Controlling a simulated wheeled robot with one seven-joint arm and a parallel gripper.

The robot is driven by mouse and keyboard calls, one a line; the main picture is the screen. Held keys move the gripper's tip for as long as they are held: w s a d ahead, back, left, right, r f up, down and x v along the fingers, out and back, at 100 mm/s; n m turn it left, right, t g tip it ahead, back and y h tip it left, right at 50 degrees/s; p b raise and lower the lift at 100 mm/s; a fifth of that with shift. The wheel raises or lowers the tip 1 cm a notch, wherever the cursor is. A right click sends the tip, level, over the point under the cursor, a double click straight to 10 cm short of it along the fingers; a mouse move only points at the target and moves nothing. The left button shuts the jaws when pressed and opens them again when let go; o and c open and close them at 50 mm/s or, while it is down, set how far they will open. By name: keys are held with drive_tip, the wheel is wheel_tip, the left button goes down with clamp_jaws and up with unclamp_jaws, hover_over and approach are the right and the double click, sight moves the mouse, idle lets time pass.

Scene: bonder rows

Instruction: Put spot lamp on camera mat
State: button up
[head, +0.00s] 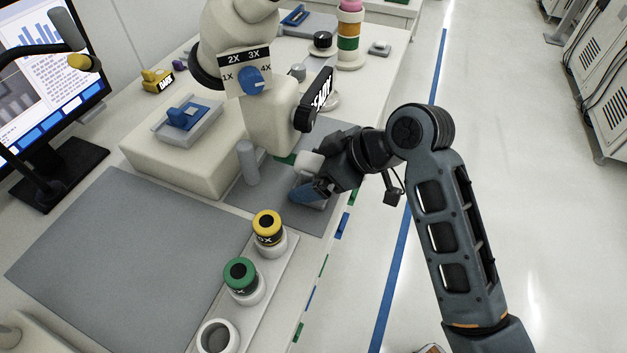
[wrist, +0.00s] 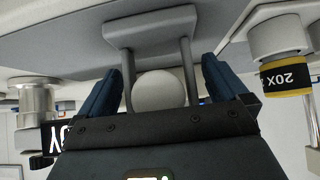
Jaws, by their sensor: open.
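The spot lamp appears to be a white rounded head (head: 309,165) between two grey posts on a grey base; the wrist view shows its head (wrist: 160,91) upside down. It stands on a small grey mat (head: 238,193) beside the microscope. My gripper (head: 305,192) is open, its blue fingers on either side of the lamp; in the wrist view gaps show between the fingers (wrist: 162,90) and the posts. A large bare grey mat (head: 130,245) lies at the front left. No label shows which mat is the camera mat.
The microscope (head: 272,120) stands behind and left of my gripper. A rack with a yellow-banded lens (head: 268,228), a green-banded lens (head: 240,275) and an empty ring (head: 217,338) lies between the large mat and the bench edge. A monitor (head: 50,80) stands at the left.

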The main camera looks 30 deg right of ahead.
drive_tip(key=c, duration=1.4)
drive_tip(key=shift+c, duration=0.9)
drive_tip(key=shift+w, duration=0.1)
drive_tip(key=shift+r, duration=0.15)
drive_tip(key=s+d+b, duration=0.2)
drive_tip(key=s+d, duration=0.8)
drive_tip(key=s, duration=0.4)
drive_tip(key=shift+s+d+r, duration=0.15)
drive_tip(key=shift+s+d, duration=0.1)
drive_tip(key=shift+s, duration=0.1)
